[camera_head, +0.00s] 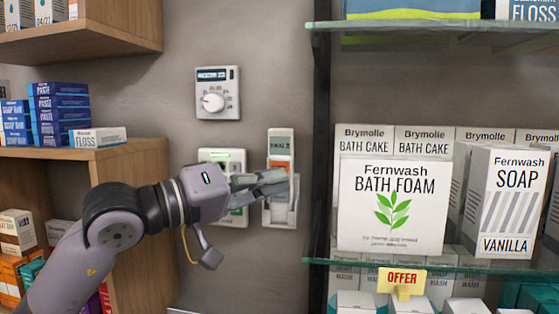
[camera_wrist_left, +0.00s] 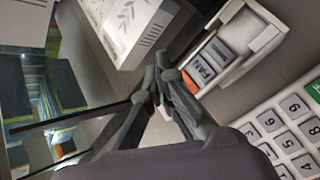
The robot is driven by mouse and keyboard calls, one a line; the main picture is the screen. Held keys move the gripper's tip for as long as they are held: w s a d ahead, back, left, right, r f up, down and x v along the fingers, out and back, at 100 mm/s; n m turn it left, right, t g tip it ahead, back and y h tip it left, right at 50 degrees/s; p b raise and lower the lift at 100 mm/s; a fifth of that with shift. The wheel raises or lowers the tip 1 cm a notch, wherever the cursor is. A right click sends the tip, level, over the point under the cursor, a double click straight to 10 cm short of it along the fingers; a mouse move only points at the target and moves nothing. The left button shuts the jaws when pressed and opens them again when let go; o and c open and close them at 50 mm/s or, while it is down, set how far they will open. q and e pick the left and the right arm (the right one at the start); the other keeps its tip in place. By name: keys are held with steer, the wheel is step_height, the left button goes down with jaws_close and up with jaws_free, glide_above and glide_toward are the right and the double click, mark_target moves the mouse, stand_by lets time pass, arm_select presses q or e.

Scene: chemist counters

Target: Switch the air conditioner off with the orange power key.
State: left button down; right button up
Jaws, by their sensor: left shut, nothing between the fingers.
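The air conditioner's remote (camera_head: 281,144) is a slim pale handset with a small display, upright in a white holder (camera_head: 279,217) on the wall. Its orange power key (camera_head: 281,167) shows just above my fingers; the lower front is hidden behind them. My left gripper (camera_head: 284,182) is shut and empty, its fingertips in front of the remote; I cannot tell whether they touch it. In the left wrist view, the remote (camera_wrist_left: 222,52) shows grey keys, one marked FAN, and an orange patch (camera_wrist_left: 188,80) lies right by the fingertips (camera_wrist_left: 168,75). My right gripper is not in view.
A dial thermostat (camera_head: 217,93) is on the wall above left. A keypad panel (camera_head: 221,159) is just left of the remote, partly behind my gripper; its number keys (camera_wrist_left: 290,104) show in the wrist view. A glass shelf (camera_head: 430,263) with boxes stands close on the right.

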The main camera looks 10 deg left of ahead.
mark_target(280, 167)
arm_select(q)
steer(key=shift+w, duration=0.95)
stand_by(0.7)
steer(key=shift+w+f, duration=0.1)
steer(key=shift+w, duration=0.3)
